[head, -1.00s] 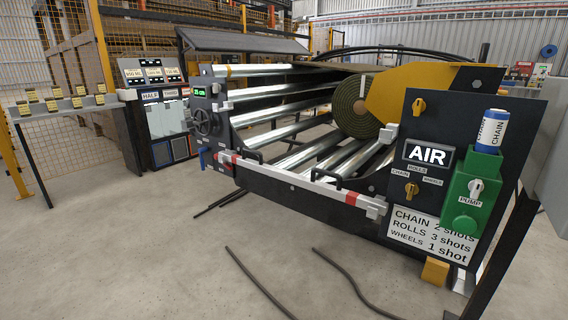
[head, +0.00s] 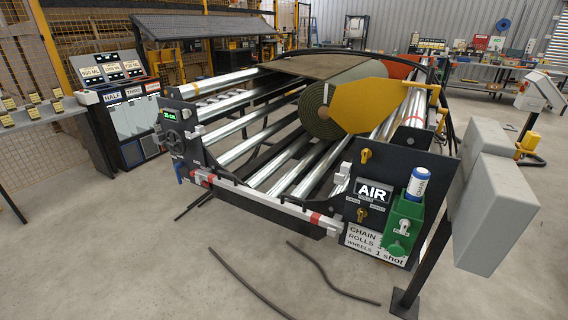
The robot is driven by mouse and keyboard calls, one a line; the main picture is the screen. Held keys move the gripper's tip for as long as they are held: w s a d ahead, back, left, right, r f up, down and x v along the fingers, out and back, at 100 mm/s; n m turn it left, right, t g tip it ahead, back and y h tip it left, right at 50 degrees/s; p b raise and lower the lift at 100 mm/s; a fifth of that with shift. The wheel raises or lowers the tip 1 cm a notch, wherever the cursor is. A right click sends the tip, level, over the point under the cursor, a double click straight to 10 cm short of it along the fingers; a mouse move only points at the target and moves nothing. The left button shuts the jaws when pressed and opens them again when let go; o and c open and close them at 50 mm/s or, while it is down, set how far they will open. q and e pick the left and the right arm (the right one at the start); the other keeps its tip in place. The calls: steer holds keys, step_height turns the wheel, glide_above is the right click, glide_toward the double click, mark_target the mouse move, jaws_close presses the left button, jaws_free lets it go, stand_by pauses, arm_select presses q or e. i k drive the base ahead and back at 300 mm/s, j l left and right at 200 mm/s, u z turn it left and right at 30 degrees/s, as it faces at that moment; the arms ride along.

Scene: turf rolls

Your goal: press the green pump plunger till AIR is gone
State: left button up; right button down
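The green pump (head: 402,226) is mounted at the right end of the machine's dark front panel (head: 352,208). A white and blue bottle marked CHAIN (head: 418,184) stands upright on top of it. A small pale knob or lever (head: 404,226) shows on the pump's front, and a round green part sits below it. The AIR sign (head: 372,192) left of the pump is lit white on black. Neither of my grippers is in view.
A white card (head: 374,242) listing CHAIN, ROLLS and WHEELS shots is partly covered by the pump. A grey box on a post (head: 494,200) stands close to the right. Dark hoses or bars (head: 330,276) lie on the floor in front. Open concrete floor surrounds them.

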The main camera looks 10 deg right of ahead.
mark_target(395, 250)
steer(key=z, duration=0.8)
